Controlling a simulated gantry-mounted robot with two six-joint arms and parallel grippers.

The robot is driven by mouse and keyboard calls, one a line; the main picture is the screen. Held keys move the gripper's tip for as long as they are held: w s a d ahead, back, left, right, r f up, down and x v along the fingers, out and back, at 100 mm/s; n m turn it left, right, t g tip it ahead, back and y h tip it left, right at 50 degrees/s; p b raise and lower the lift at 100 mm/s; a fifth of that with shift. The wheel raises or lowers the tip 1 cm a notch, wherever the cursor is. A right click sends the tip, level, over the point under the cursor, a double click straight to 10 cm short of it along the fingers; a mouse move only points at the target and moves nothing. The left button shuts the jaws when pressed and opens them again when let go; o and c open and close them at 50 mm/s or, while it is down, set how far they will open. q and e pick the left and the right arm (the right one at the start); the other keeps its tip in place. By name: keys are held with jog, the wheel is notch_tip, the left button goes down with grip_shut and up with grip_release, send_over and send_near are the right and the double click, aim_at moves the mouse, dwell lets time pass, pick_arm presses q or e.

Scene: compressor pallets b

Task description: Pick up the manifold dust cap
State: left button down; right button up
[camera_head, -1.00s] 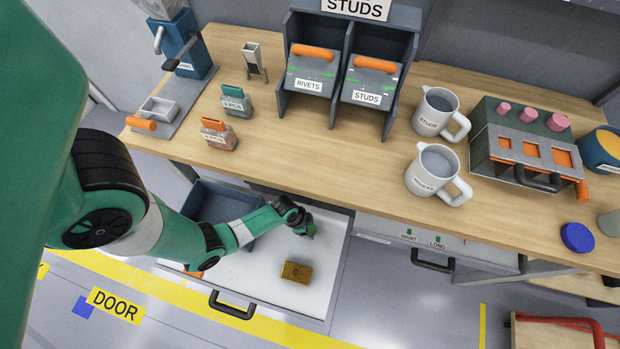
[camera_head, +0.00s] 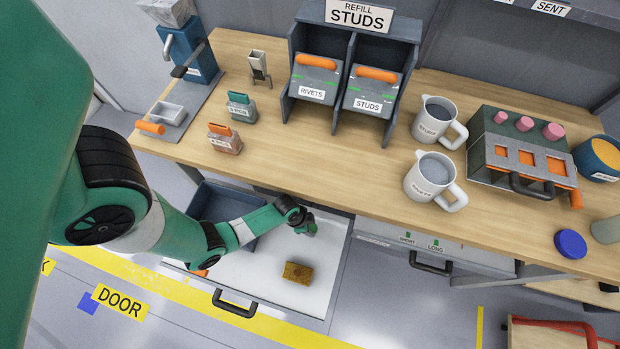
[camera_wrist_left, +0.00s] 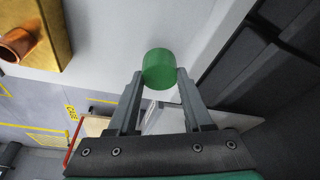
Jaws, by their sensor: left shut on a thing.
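A short green cylindrical cap (camera_wrist_left: 159,70), which looks like the manifold dust cap, is held between the fingertips of my left gripper (camera_wrist_left: 159,80) in the left wrist view. In the head view my left gripper (camera_head: 311,229) is over the back right part of the open white drawer (camera_head: 255,285). A brass block (camera_head: 297,272) lies on the drawer floor, apart from the gripper. In the wrist view the brass block (camera_wrist_left: 62,30) shows a copper-coloured round port. My right gripper is out of view.
A dark blue bin (camera_head: 215,205) stands in the drawer left of the gripper. The wooden bench (camera_head: 300,165) edge is just behind, carrying dispensers, two mugs (camera_head: 432,180) and a blue disc (camera_head: 570,243). The drawer floor around the block is clear.

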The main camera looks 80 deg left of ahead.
pick_arm(q)
jog(key=s+d+r+p, duration=0.4)
jog(key=d+r+p, duration=0.3)
jog(key=d+r, duration=0.3)
jog(key=d, duration=0.3)
jog(key=shift+s+d, duration=0.15)
jog(key=shift+s, duration=0.05)
